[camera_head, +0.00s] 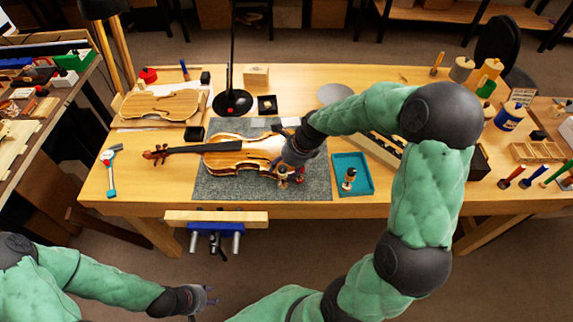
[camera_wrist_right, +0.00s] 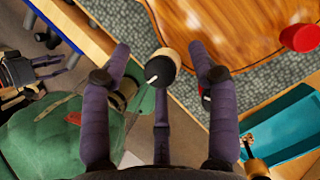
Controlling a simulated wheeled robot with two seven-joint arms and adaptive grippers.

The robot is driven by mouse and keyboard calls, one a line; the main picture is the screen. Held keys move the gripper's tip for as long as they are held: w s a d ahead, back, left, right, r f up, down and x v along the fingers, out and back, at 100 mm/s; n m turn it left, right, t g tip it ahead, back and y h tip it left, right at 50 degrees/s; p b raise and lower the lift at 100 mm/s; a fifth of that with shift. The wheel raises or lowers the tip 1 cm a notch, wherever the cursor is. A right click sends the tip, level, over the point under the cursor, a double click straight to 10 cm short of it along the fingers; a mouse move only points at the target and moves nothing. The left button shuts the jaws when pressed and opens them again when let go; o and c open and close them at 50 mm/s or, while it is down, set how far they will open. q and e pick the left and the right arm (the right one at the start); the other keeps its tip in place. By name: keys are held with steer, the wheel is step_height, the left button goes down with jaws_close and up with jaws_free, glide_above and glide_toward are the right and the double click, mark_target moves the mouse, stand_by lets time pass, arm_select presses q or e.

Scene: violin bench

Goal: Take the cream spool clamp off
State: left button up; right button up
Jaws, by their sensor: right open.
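The violin body (camera_head: 232,158) lies on a grey mat (camera_head: 215,188) with its neck to the left. My right gripper (camera_head: 291,163) is over its lower right end. In the right wrist view, the cream spool clamp (camera_wrist_right: 166,57) with its black end stands at the violin's edge, between the spread fingers of my right gripper (camera_wrist_right: 160,62). The fingers look apart from it. A red spool clamp (camera_wrist_right: 301,38) sits farther along the edge. In the head view the gripper partly hides these clamps. My left gripper (camera_head: 204,298) is empty, its fingers apart, in front of the bench.
A teal tray (camera_head: 363,165) right of the mat holds a spool clamp (camera_head: 350,179). A blue vise (camera_head: 215,232) is on the bench's front edge. A black lamp base (camera_head: 232,103) and a violin plate (camera_head: 160,104) are behind. A hammer (camera_head: 111,170) lies left.

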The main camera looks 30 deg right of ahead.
steer(key=c, duration=1.2)
steer(key=o, duration=0.3)
steer(key=c, duration=0.3)
steer(key=shift+w+r, duration=0.1)
